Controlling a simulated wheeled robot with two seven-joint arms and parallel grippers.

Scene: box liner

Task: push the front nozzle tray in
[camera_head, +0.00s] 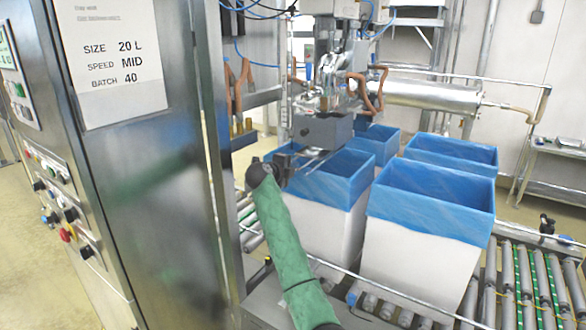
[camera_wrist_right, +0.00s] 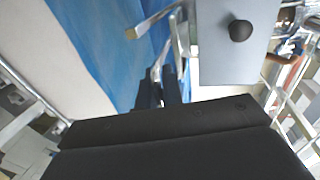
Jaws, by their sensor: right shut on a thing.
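The filling head's grey block (camera_head: 325,131) hangs over the open, blue-lined front box. It also shows in the wrist view as a grey face (camera_wrist_right: 225,62) with a black knob (camera_wrist_right: 240,30). Thin metal bars of the front nozzle tray (camera_head: 318,160) show just below the block, and I cannot clearly see how far in the tray sits. My right gripper (camera_head: 286,165), on the green-sleeved arm, is at the tray's near end, left of the block. In the wrist view its dark fingers (camera_wrist_right: 158,92) are shut on the tray's metal bar; the exact contact is small and partly hidden. My left gripper is not in view.
Several white boxes with blue liners (camera_head: 430,200) stand on the roller conveyor (camera_head: 520,285). A steel control cabinet (camera_head: 150,190) stands close at the left. A metal rail (camera_head: 365,305) runs along the conveyor's near side. Hoses and cables hang around the filling head.

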